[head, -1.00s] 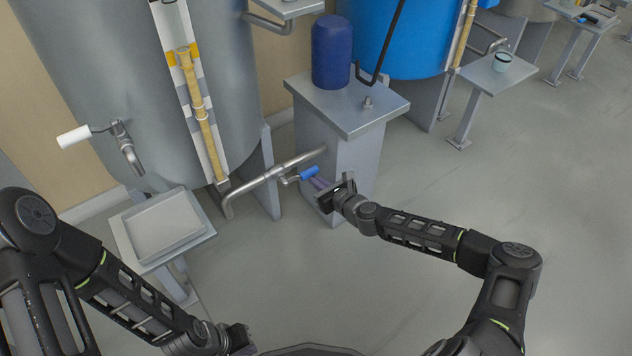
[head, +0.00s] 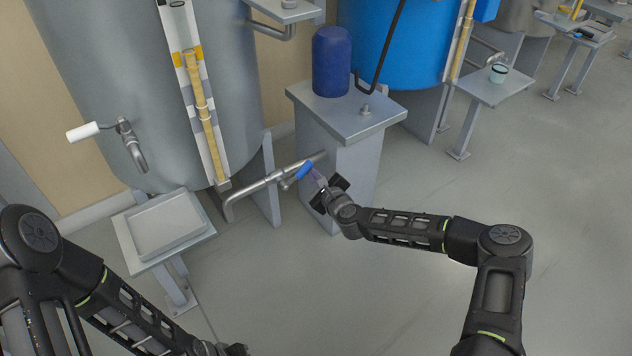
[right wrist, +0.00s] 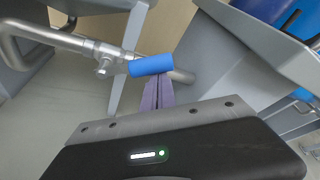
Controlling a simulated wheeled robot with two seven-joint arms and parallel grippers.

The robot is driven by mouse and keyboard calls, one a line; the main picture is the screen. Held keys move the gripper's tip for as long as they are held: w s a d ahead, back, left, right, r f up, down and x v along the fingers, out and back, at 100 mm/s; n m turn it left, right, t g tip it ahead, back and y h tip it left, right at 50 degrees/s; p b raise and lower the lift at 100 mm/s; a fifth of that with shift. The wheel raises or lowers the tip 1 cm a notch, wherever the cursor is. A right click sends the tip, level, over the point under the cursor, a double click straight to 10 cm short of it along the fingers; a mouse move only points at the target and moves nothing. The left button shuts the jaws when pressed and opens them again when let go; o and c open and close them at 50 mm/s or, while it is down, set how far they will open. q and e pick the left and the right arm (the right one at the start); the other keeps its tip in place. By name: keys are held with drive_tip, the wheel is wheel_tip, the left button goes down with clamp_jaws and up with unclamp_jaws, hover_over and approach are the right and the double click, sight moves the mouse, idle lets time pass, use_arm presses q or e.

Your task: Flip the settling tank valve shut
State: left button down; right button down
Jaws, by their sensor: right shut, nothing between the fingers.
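The valve's blue lever handle (head: 304,170) sits on the grey pipe (head: 262,184) that runs from the large grey tank (head: 110,80) to a grey pedestal. In the right wrist view the blue handle (right wrist: 151,65) lies beside the pipe (right wrist: 60,38), joined to a metal valve body (right wrist: 106,66). My right gripper (head: 318,178) is shut and empty. Its purple fingertips (right wrist: 158,90) are right at the handle's near side and seem to touch it. My left gripper (head: 236,350) is mostly cut off at the bottom edge; its jaws are not visible.
The grey pedestal (head: 350,118) with a dark blue canister (head: 331,62) stands just behind the handle. A tray (head: 165,226) on a stand is at the left, below a white-handled tap (head: 83,131). The floor on the right is open.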

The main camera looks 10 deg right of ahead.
sight(304, 170)
drive_tip(key=n, duration=0.1)
drive_tip(key=a+r+n, duration=0.1)
drive_tip(key=r+n+t+h, duration=0.1)
drive_tip(key=shift+s+a+r, duration=0.2)
drive_tip(key=shift+s+a, duration=0.05)
drive_tip(key=shift+a, duration=0.1)
drive_tip(key=shift+s+a+r+n+t+b, duration=0.2)
drive_tip(key=shift+a+r+n+b, duration=0.15)
drive_tip(key=shift+n, duration=0.2)
drive_tip(key=shift+s+a+r+n+t+b, duration=0.1)
drive_tip(key=shift+a+r+n+t+b, duration=0.2)
drive_tip(key=shift+n, duration=0.25)
drive_tip(key=n, duration=0.1)
drive_tip(key=a+n, duration=0.1)
drive_tip(key=a, duration=0.1)
drive_tip(key=shift+s+r+n+t+h+b, duration=0.3)
drive_tip(key=shift+s+r+n+t+b, duration=0.1)
drive_tip(key=shift+s+a+r, duration=0.15)
drive_tip(key=shift+a+r, duration=0.05)
drive_tip(key=shift+a, duration=0.35)
